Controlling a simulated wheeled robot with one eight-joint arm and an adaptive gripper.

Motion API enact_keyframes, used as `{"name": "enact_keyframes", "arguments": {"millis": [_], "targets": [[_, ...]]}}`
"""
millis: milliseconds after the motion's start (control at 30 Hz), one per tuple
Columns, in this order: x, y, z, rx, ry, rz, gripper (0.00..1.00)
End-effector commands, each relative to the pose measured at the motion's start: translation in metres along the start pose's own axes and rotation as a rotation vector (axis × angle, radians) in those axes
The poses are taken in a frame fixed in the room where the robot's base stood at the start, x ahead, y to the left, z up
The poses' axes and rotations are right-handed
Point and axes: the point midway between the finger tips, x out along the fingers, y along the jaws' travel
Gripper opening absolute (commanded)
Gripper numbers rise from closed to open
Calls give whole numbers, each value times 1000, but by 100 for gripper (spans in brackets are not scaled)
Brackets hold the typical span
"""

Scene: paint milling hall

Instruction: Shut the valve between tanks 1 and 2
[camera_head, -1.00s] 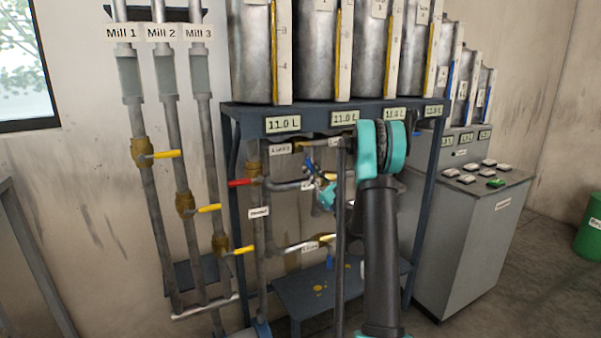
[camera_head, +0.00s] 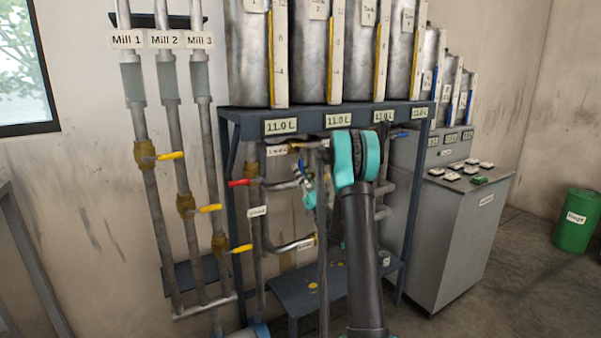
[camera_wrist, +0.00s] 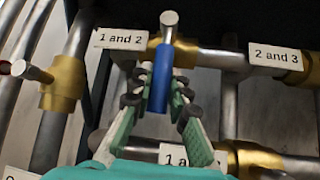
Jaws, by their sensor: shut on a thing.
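In the wrist view, the label "1 and 2" (camera_wrist: 122,39) sits on a horizontal pipe beside a brass valve body (camera_wrist: 152,49). The valve's blue handle (camera_wrist: 161,88) points down the picture from its metal stem, across the pipe's line. My gripper (camera_wrist: 160,84) has its green, dark-padded fingers on both sides of the handle and is shut on it. In the head view my gripper (camera_head: 309,196) is small and partly hidden under the shelf, behind a post and my arm. Tank 1 (camera_head: 248,60) and tank 2 (camera_head: 310,60) stand above, on the shelf (camera_head: 238,118).
A valve labelled "2 and 3" (camera_wrist: 277,57) is to the right. A brass valve (camera_wrist: 63,84) with a red handle is close on the left. Another brass valve (camera_wrist: 250,158) lies below. The mill pipes (camera_head: 160,205) stand left; a control cabinet (camera_head: 450,235) stands right.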

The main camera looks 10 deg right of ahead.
Motion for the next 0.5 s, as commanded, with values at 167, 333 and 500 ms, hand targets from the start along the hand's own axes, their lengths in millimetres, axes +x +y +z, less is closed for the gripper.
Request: {"name": "enact_keyframes", "arguments": {"millis": [167, 333, 500], "targets": [[1, 2, 0, 2, -1, 3, 28], [0, 1, 0, 1, -1, 2, 38], [0, 1, 0, 0, 0, 2, 38]]}}
